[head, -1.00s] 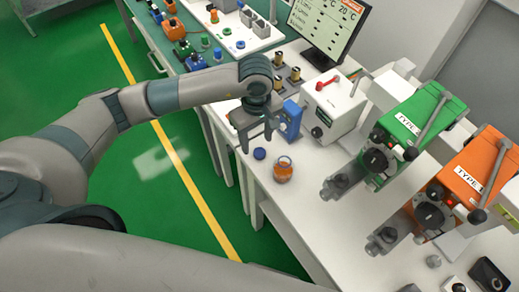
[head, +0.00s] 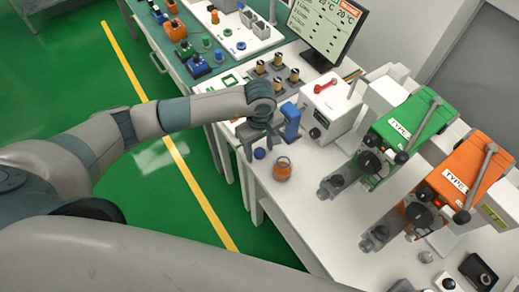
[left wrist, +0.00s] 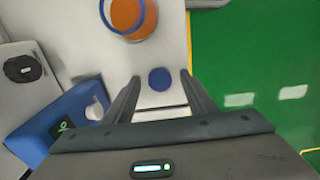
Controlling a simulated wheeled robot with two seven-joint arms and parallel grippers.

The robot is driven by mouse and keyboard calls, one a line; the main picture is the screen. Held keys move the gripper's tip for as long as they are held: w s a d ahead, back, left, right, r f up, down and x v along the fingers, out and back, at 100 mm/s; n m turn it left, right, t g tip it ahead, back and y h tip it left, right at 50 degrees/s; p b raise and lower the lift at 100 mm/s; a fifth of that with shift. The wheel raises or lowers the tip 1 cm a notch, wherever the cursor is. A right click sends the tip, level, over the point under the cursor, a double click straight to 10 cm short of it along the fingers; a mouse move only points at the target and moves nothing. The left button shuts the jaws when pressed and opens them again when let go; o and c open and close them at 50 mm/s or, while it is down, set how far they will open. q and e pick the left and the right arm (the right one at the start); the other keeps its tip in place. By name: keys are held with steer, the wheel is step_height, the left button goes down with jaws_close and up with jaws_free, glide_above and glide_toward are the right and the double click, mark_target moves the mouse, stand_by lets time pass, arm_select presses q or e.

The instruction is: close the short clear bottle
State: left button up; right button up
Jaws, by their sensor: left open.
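The short clear bottle (head: 282,171), with orange contents, stands open and upright on the white bench near its left edge. Its round mouth, with a blue ring at the rim, shows at the top of the left wrist view (left wrist: 127,14). A blue cap (head: 259,153) lies apart from the bottle on the bench. My left gripper (head: 259,147) is open and empty, just above the cap. In the left wrist view the cap (left wrist: 160,79) shows between the two fingertips. I cannot tell whether the fingers touch it. My right gripper is out of view.
A blue device (head: 290,121) stands close behind the left gripper. A white box with a red handle (head: 325,108) is beyond it. Green (head: 400,130) and orange (head: 462,180) machines stand to the right. The bench around the bottle's front is clear.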

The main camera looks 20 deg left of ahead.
mark_target(260, 152)
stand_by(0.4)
arm_select(q)
steer(key=c, duration=1.1)
steer(key=shift+r, duration=0.1)
steer(key=shift+r+b, duration=0.5)
steer(key=shift+r, duration=0.05)
step_height(260, 152, up, 9)
steer(key=b, duration=0.3)
steer(key=shift+f, duration=0.15)
